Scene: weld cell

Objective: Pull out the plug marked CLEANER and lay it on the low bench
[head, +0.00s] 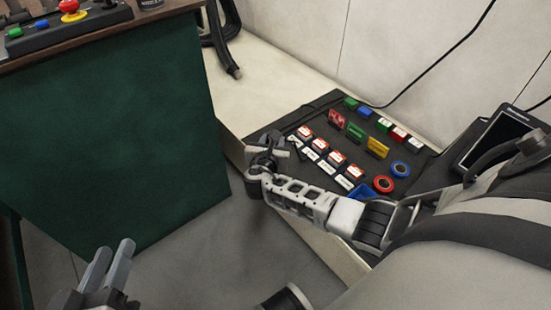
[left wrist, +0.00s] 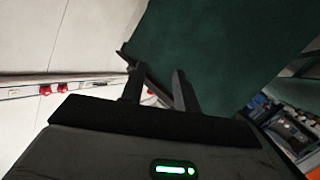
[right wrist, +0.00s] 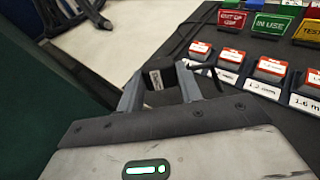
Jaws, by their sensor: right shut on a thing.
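My right gripper (head: 262,168) is shut on a black plug (right wrist: 160,74), held near the front left corner of a black panel. The plug has a pale label whose wording I cannot read. A dark stub sticks out to its right in the right wrist view. The pale low bench (head: 262,85) runs along the wall, under and behind the panel. My left gripper (head: 108,266) is open and empty, low at the left in the head view. Its parted fingers also show in the left wrist view (left wrist: 155,88).
The black panel (head: 325,110) carries several coloured labelled blocks and rings. A green-sided cabinet (head: 110,130) stands left, with a button box (head: 70,28) on top. A dark hose (head: 222,45) lies on the bench's far end.

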